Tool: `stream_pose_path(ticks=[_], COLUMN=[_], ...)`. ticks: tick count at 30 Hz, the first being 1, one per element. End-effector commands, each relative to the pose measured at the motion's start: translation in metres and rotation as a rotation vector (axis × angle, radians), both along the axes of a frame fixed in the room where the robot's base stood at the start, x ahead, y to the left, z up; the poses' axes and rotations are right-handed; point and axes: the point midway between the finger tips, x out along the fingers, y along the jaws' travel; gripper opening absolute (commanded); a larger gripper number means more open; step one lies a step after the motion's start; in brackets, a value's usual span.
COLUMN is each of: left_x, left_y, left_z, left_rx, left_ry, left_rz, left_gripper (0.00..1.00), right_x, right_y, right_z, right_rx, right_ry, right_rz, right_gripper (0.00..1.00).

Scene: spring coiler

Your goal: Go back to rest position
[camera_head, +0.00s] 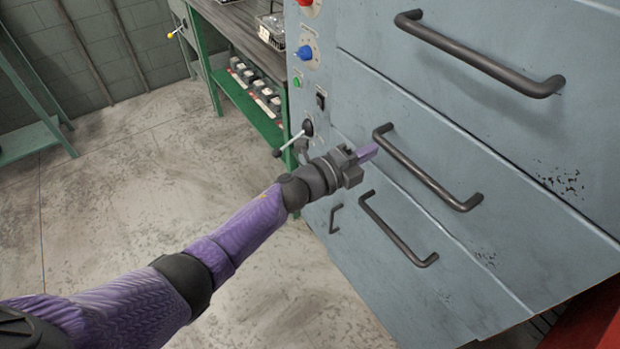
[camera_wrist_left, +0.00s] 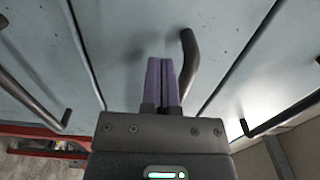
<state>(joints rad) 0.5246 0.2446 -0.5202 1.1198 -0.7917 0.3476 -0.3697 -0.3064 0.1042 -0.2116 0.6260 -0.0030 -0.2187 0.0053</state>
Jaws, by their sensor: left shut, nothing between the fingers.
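My left gripper (camera_head: 366,152) has purple fingers and a dark grey body. It is stretched out in front of the blue-grey machine cabinet (camera_head: 520,215), by the upper-left end of the middle dark drawer handle (camera_head: 425,168). In the left wrist view the fingers (camera_wrist_left: 161,82) are pressed together with nothing between them, and a dark handle (camera_wrist_left: 188,62) stands just to their right. I cannot tell whether the fingers touch it. My right gripper is not in view.
Other dark handles are above (camera_head: 480,57) and below (camera_head: 395,230). A lever (camera_head: 293,140), a blue knob (camera_head: 304,52) and a red knob (camera_head: 305,2) are on the cabinet's left side. A green-framed workbench (camera_head: 235,85) stands behind. The floor (camera_head: 120,190) at left is clear.

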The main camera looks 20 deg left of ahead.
Motion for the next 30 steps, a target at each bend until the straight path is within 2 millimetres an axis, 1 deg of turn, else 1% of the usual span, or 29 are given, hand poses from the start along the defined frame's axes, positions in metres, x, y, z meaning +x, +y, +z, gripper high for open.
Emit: stream_pose_path(ticks=[4,12,16,20,22,23,25,26,27,29,30], left_x=[-0.021,-0.065,-0.077,-0.08,-0.08,-0.082,-0.09,-0.098,-0.115,-0.149,-0.177], left_y=[0.016,0.051,0.06,0.062,0.065,0.069,0.085,0.094,0.106,0.123,0.131], left_z=[0.002,-0.001,-0.002,-0.002,-0.01,-0.021,-0.063,-0.087,-0.124,-0.178,-0.21], left_rx=[0.003,0.004,0.003,0.002,-0.015,-0.035,-0.118,-0.165,-0.231,-0.325,-0.379], left_ry=[0.001,0.005,0.004,0.004,0.037,0.078,0.244,0.341,0.48,0.688,0.817], left_rz=[0.0,0.0,0.0,0.001,0.022,0.048,0.162,0.23,0.333,0.497,0.603], left_gripper=[0.0,0.0,0.0,0.0,0.0,0.0,0.0,0.0,0.0,0.0,0.0], right_x=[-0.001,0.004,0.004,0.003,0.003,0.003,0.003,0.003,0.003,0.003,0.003], right_y=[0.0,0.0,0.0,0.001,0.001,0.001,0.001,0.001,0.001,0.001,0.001], right_z=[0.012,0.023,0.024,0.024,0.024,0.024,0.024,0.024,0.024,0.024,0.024], right_rx=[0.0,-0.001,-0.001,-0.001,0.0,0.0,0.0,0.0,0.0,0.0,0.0], right_ry=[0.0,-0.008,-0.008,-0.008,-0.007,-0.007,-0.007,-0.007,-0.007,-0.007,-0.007], right_rz=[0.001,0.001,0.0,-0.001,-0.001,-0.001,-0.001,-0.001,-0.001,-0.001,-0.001], right_gripper=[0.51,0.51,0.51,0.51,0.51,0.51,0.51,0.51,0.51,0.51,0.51])
